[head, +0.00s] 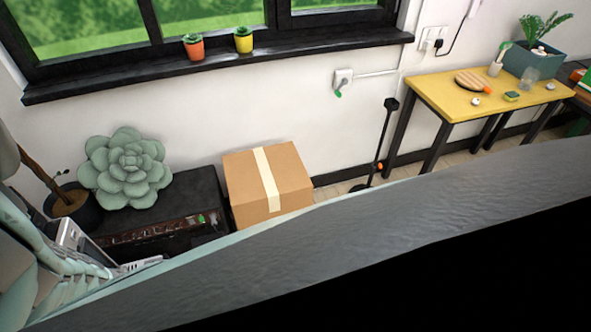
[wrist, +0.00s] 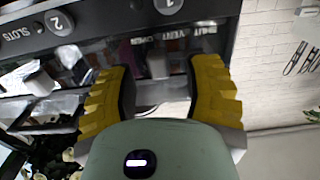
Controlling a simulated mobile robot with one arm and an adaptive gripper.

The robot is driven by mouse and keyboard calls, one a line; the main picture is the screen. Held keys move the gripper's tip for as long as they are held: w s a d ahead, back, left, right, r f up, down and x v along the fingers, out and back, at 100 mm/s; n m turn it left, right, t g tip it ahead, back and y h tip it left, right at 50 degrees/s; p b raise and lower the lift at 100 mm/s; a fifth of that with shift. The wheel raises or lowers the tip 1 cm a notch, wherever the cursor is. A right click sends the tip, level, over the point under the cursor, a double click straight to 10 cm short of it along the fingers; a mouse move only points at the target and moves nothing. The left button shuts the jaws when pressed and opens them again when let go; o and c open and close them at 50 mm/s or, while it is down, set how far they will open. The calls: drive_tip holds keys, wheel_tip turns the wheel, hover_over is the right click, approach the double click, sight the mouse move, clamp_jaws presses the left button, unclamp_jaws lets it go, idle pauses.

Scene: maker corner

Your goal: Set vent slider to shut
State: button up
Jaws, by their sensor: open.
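In the wrist view the vent slider (wrist: 156,64) is a small grey knob on a dark panel. My gripper (wrist: 160,90) is open, with a yellow-padded finger on either side of the knob and visible gaps to both. Its lower part and the track are partly hidden by my gripper. The head view does not clearly show the slider or my gripper.
The panel (wrist: 105,22) also has round plates marked 1 and 2 and a SLOTS label. A white brick wall (wrist: 268,70) is at right. In the head view, a cardboard box (head: 285,185), a floor stand (head: 381,150) and a yellow table (head: 440,98) stand along the wall.

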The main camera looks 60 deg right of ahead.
clamp_jaws()
idle(0.4)
drive_tip(key=shift+s+a+p, duration=0.8)
drive_tip(key=shift+s+a, duration=0.3)
drive_tip(key=shift+s, duration=0.3)
drive_tip(key=shift+c, duration=0.2)
unclamp_jaws()
